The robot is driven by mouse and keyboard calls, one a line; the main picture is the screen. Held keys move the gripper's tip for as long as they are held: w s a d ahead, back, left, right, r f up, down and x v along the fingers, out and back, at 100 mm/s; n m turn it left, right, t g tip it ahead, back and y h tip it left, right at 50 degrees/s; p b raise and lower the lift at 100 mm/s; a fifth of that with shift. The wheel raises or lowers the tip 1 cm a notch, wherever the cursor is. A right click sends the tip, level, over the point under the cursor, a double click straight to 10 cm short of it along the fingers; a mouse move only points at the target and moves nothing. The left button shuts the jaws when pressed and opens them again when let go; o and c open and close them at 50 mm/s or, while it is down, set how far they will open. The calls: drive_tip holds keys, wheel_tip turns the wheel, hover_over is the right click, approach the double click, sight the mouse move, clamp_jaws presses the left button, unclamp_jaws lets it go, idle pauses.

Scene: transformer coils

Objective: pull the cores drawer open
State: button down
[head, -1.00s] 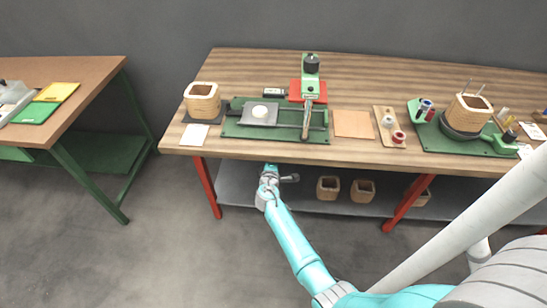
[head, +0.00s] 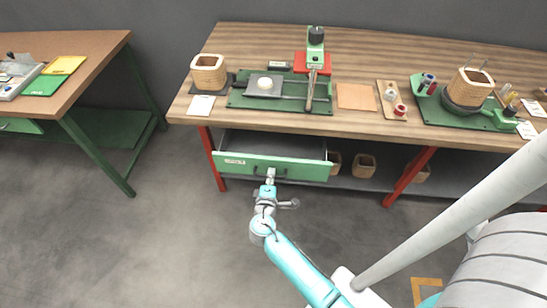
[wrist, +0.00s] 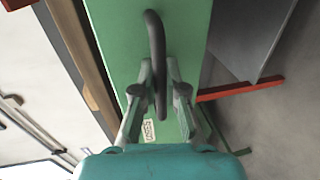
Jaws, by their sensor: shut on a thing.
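The cores drawer (head: 300,168) is a green-fronted drawer under the wooden workbench. It stands out from the bench, and its dark inside shows behind the front in the head view. A small white label sits on the left of its front. My gripper (head: 270,178) is at the middle of the drawer front. In the wrist view my gripper (wrist: 160,95) is shut on the dark curved drawer handle (wrist: 154,35), with a finger on each side. The green drawer front (wrist: 115,40) fills the middle of that view. The drawer's contents, if any, cannot be made out.
The workbench (head: 215,115) carries a green press fixture, coils and small parts. Red legs (head: 408,178) stand either side. Wooden coil forms (head: 363,165) rest on the lower shelf. The grey floor in front is clear. Another bench (head: 100,50) stands at the left.

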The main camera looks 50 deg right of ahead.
drive_tip(key=f+v, duration=0.1)
drive_tip(key=v, duration=0.5)
drive_tip(key=shift+a, duration=0.2)
drive_tip(key=shift+s+f, duration=0.1)
drive_tip(key=shift+f, duration=0.05)
drive_tip(key=c, duration=1.2)
unclamp_jaws()
drive_tip(key=v, duration=1.2)
drive_tip(key=shift+f, duration=0.1)
